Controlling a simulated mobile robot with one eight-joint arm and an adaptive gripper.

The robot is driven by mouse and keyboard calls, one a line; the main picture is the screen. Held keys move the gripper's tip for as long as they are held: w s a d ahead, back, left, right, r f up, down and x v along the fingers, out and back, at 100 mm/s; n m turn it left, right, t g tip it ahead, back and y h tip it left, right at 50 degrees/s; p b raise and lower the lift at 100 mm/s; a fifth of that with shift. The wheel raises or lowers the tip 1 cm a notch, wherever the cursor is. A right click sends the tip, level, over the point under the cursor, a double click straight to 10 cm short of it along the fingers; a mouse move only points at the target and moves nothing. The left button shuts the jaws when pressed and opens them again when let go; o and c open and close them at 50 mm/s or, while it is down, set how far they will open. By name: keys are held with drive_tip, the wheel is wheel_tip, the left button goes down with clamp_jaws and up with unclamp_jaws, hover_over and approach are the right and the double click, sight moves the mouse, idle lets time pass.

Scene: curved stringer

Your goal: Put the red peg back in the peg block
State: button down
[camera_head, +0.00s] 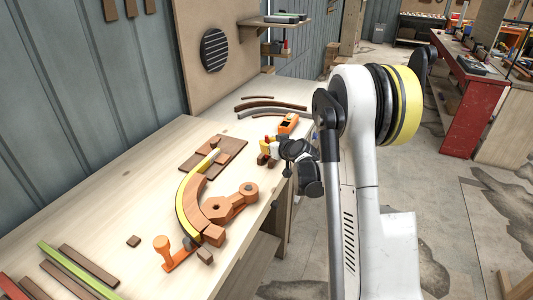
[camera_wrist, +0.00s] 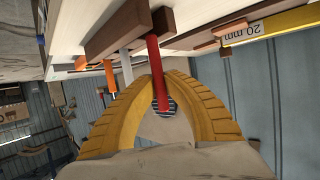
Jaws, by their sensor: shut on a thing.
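My gripper (camera_wrist: 160,82) has two yellow curved fingers, shut on the red peg (camera_wrist: 154,62). In the wrist view the peg runs from between the fingers to the right end of the brown peg block (camera_wrist: 115,32). I cannot tell whether its end is in a hole or just in front of the block. A white peg (camera_wrist: 126,66) and an orange peg (camera_wrist: 109,76) stand at the block, left of the red one. In the head view my gripper (camera_head: 266,144) is small at the bench's right edge, above the dark brown block (camera_head: 263,159); the contact is unclear there.
An orange tool (camera_head: 288,123) lies just behind my gripper. A curved yellow and brown stringer (camera_head: 188,195) with an orange clamp (camera_head: 230,203) lies to the left. Thin curved strips (camera_head: 270,103) lie at the back. The bench's right edge is close to the block.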

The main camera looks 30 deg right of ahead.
sight(266, 157)
drive_tip(key=shift+f+b, duration=0.55)
drive_tip(key=shift+f, duration=0.9)
drive_tip(key=shift+f, duration=0.2)
drive_tip(key=c, duration=1.5)
unclamp_jaws()
